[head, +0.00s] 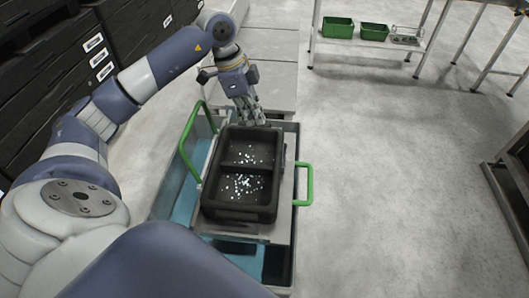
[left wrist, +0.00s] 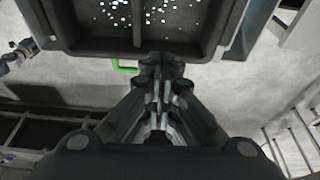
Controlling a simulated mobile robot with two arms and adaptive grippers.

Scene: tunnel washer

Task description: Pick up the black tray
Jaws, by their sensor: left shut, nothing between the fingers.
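The black tray (head: 238,213) sits on a cart in the middle of the head view. A divider splits it into two compartments, both with many small white pieces inside. In the left wrist view, the tray (left wrist: 95,43) fills the top. My left gripper (head: 264,123) is at the tray's far end, by the far wall. In the left wrist view, my left gripper (left wrist: 160,60) has its fingers together and empty, with the tips close to the tray's edge. I cannot tell whether they touch it. My right gripper is not in view.
The cart has a green handle (head: 309,183) on the right and a green rail (head: 187,140) on the left. Black stacked crates (head: 60,60) stand at the far left. A bench at the back holds green bins (head: 338,27).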

